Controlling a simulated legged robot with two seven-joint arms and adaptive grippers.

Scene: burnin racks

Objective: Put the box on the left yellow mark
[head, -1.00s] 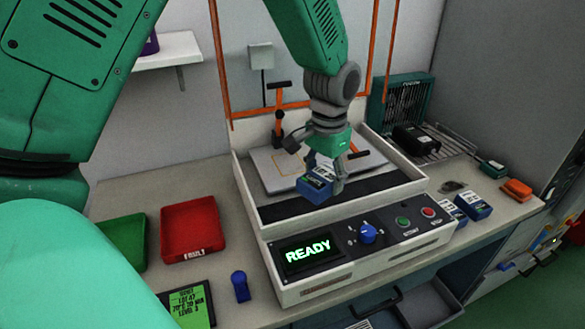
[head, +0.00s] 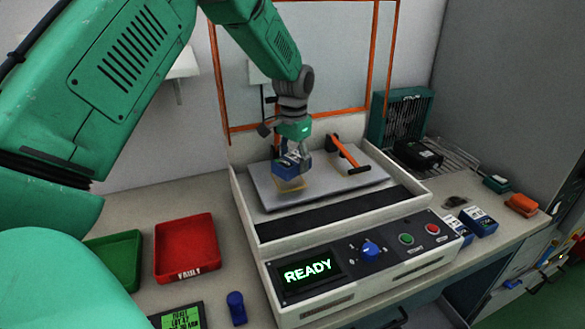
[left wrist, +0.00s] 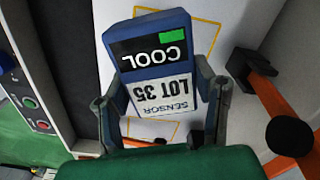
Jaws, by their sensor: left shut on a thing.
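My left gripper (head: 291,163) is shut on a blue box (head: 284,170) over the left part of the light plate (head: 340,187) in the tester. In the left wrist view the box (left wrist: 160,60) sits between both fingers, with a "COOL" display and a "SENSOR LOT 35" label. The left yellow mark (head: 292,185) shows just below the box in the head view. Yellow lines (left wrist: 152,139) also show around the box in the left wrist view. I cannot tell whether the box touches the plate. My right gripper is not in view.
An orange-handled clamp (head: 347,153) stands right of the box, close by in the left wrist view (left wrist: 268,100). The tester's front panel (head: 365,255) reads READY. A red tray (head: 187,240) and green tray (head: 118,258) lie left. Other blue boxes (head: 479,222) stand right.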

